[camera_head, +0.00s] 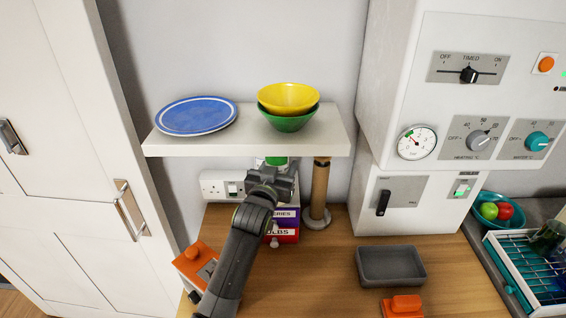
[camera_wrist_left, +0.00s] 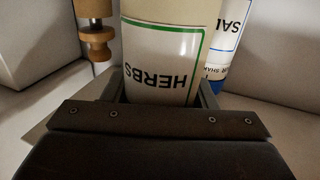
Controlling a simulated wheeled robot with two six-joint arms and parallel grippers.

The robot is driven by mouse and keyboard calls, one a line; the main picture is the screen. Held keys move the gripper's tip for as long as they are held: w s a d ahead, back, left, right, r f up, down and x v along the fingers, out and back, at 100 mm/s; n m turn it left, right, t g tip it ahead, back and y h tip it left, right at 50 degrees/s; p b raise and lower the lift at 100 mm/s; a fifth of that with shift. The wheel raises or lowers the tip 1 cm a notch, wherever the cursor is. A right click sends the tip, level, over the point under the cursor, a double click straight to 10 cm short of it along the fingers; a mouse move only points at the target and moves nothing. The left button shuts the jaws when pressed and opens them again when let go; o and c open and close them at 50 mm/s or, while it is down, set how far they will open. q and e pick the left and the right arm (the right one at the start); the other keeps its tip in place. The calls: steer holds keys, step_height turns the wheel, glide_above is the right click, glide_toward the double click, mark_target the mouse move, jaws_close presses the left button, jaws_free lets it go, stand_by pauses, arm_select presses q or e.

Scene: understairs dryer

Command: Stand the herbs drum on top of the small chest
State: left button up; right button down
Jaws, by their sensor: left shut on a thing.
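The herbs drum, cream with a green-edged HERBS label (camera_wrist_left: 165,60), is between my left gripper's fingers (camera_wrist_left: 160,95) in the left wrist view. In the head view my left gripper (camera_head: 272,178) is under the shelf's front edge, shut on the drum. Only a green and white bit of the drum (camera_head: 276,162) shows there. The small chest (camera_head: 287,224), with purple and red labelled drawers, stands on the counter below and behind the gripper, partly hidden by my arm. Whether the drum touches the chest is hidden. My right gripper is not in view.
A white shelf (camera_head: 250,142) with a blue plate (camera_head: 197,116) and yellow and green bowls (camera_head: 288,105) hangs close above. A wooden post (camera_head: 320,190) stands right of the chest. A salt container (camera_wrist_left: 228,40) is close beside the drum. A grey tray (camera_head: 391,266) lies front right.

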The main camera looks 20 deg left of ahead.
arm_select(q)
steer(key=w, duration=0.1)
steer(key=w+f+p, duration=0.1)
steer(key=w, duration=0.1)
steer(key=shift+f, duration=0.15)
steer(key=shift+f, duration=0.2)
steer(key=o, duration=0.8)
steer(key=shift+o, duration=0.2)
